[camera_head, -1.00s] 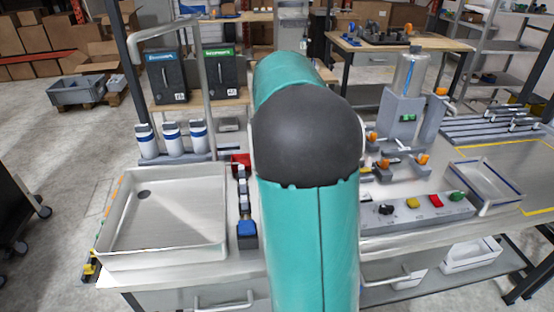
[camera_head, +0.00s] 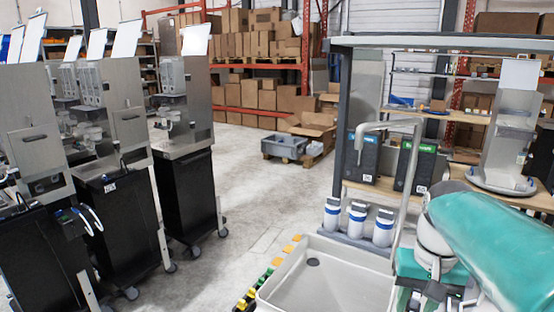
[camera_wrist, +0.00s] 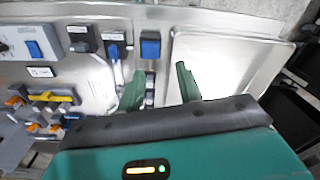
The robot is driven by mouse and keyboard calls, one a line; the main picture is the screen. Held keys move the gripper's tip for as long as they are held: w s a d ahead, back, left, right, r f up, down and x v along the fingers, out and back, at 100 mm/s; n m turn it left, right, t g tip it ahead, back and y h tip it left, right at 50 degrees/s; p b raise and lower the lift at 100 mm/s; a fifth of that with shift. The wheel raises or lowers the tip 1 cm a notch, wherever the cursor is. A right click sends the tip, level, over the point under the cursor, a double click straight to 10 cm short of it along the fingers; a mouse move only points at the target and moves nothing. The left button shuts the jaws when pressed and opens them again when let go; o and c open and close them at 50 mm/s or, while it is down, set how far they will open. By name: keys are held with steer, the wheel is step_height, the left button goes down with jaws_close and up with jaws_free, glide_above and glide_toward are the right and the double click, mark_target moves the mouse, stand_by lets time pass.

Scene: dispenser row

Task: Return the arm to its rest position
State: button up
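My arm (camera_head: 495,240) reaches in from the right edge of the head view, over the right side of the workbench. In the wrist view, my gripper (camera_wrist: 160,82) has two green fingers standing apart with nothing between them. It is above the metal bench top, beside the sink basin (camera_wrist: 215,62). A narrow strip of blue and dark fittings on the bench shows behind the gap between the fingers. In the head view the gripper's fingers are not clearly visible at the lower right.
The white sink (camera_head: 330,275) and its grey tap (camera_head: 385,126) stand left of my arm. Several white and blue canisters (camera_head: 357,220) stand behind the sink. Black dispenser carts (camera_head: 186,195) line the left. Bare floor (camera_head: 260,190) lies between carts and bench.

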steer(key=s+a+f+n+t, duration=0.2)
steer(key=s+a+t, duration=0.3)
steer(key=a, duration=0.7)
steer(key=shift+s+f+n, duration=0.35)
steer(key=shift+s+n, duration=0.35)
steer(key=shift+s, duration=0.35)
